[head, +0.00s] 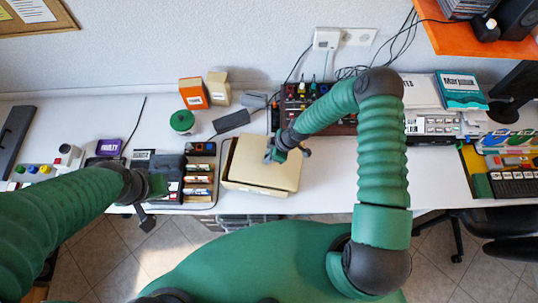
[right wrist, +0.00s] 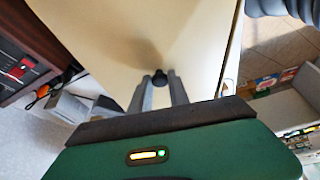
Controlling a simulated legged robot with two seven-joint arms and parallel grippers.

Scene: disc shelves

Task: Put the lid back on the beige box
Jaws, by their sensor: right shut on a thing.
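The beige box (head: 228,184) stands near the front edge of the white table in the head view. Its lid (head: 262,175) lies over most of the box, shifted a little to the right, so a gap shows along the box's left side. My right gripper (head: 287,152) is over the lid; in the right wrist view its fingers (right wrist: 160,85) are shut on the dark knob (right wrist: 160,76) of the lid. My left gripper (head: 148,205) is at the table's front edge, left of the box and away from it; its finger opening is unclear.
Behind are a green jar (head: 182,121), an orange box (head: 193,93) and a dark panel with coloured parts (head: 300,98).

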